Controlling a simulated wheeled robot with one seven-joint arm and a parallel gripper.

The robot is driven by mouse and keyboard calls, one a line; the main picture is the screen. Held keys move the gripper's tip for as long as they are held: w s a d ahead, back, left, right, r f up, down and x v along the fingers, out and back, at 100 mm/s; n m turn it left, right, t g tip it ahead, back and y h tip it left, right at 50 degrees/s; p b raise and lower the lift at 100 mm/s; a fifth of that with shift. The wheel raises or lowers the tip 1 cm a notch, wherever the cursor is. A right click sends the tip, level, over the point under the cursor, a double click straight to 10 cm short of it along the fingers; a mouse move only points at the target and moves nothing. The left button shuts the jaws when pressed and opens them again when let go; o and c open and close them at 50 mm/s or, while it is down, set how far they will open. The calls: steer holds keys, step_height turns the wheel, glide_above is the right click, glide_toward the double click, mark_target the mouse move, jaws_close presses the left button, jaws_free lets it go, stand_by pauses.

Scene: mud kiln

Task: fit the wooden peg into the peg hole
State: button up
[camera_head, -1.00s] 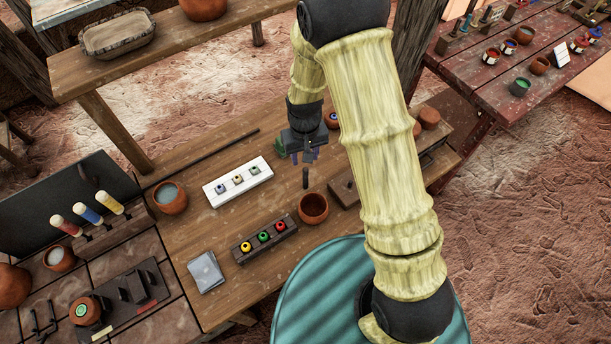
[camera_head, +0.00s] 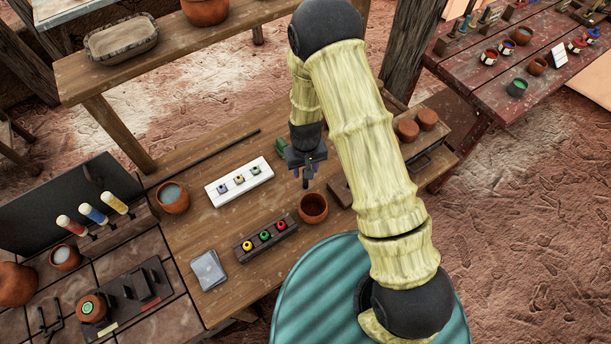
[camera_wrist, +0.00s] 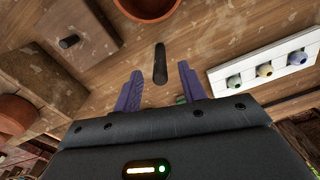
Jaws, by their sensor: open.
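The wooden peg (camera_wrist: 160,62) is a dark, slim cylinder. In the wrist view it shows between the two spread purple fingers of my gripper (camera_wrist: 160,70), with space on both sides. In the head view my gripper (camera_head: 305,173) points down over the table, and the peg (camera_head: 305,183) shows at its fingertips, partly hidden by them. The gripper is open.
A clay bowl (camera_head: 313,208) stands close to the gripper. A white block (camera_head: 240,180) with several small coloured items lies to its left, a dark rack (camera_head: 265,237) with coloured knobs nearer. Clay pots (camera_head: 417,128) stand at the right.

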steer(key=shift+f+p, duration=0.3)
steer(key=shift+f, duration=0.95)
steer(key=shift+s, duration=0.1)
steer(key=shift+c, duration=0.2)
jaws_close()
